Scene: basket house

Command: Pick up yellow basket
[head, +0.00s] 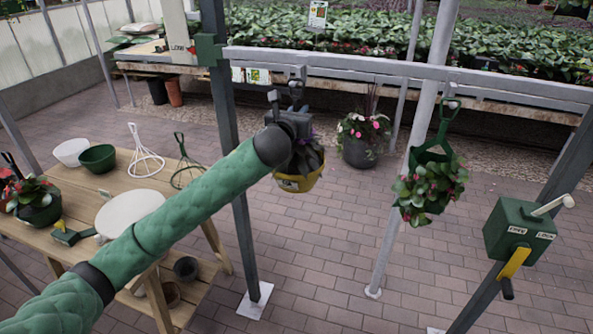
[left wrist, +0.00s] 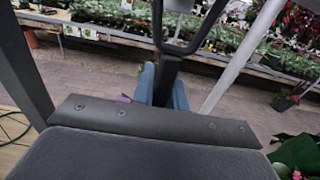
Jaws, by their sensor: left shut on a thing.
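The yellow basket (head: 300,184), with dark purple-leaved plants, hangs upright below the rail, just right of a dark post. My left gripper (head: 286,97) is up at the rail, above the basket, and hides part of the plants and hanger. In the left wrist view my left gripper (left wrist: 162,88) has its blue fingers closed on the basket's dark hanger (left wrist: 168,72). The hanger's loop shows above the fingers. I cannot tell whether its hook still rests on the rail. My right gripper is not in view.
A green basket (head: 427,188) hangs further right on the rail (head: 400,68). A green winch box (head: 518,231) sits on a post at right. A wooden table (head: 70,205) with bowls and wire hangers stands at left. A potted plant (head: 361,150) stands on the paving behind.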

